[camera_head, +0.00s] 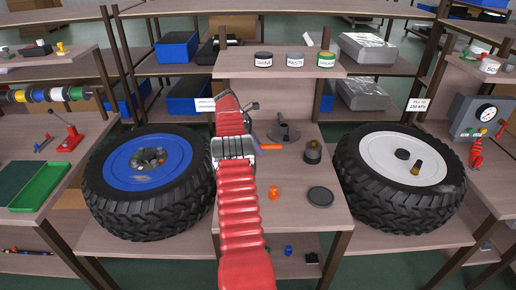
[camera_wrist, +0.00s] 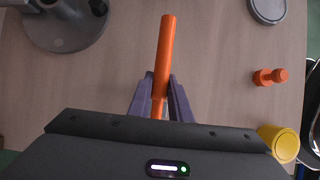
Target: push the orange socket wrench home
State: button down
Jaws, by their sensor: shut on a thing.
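The orange socket wrench (camera_wrist: 166,50) shows in the wrist view as a straight orange bar, gripped between the purple fingers of my gripper (camera_wrist: 160,84). Its free end points away from the gripper, above the bench top. In the head view a short stretch of the wrench (camera_head: 270,147) sticks out to the right of my gripper (camera_head: 255,145). The rear part of the wrench is hidden by the gripper body. I cannot tell whether the wrench touches the bench.
A grey round-based fixture (camera_head: 284,133) stands near the wrench. A yellow cylinder (camera_wrist: 278,143) is close to my gripper.

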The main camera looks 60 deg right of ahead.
jog(key=shift+f, duration=1.35)
jog(key=c, duration=1.5)
grip_release()
jog(key=shift+c, duration=0.2)
jog(key=v, duration=0.7)
jog(key=shift+w+r, duration=0.15)
jog(key=shift+s, duration=0.2)
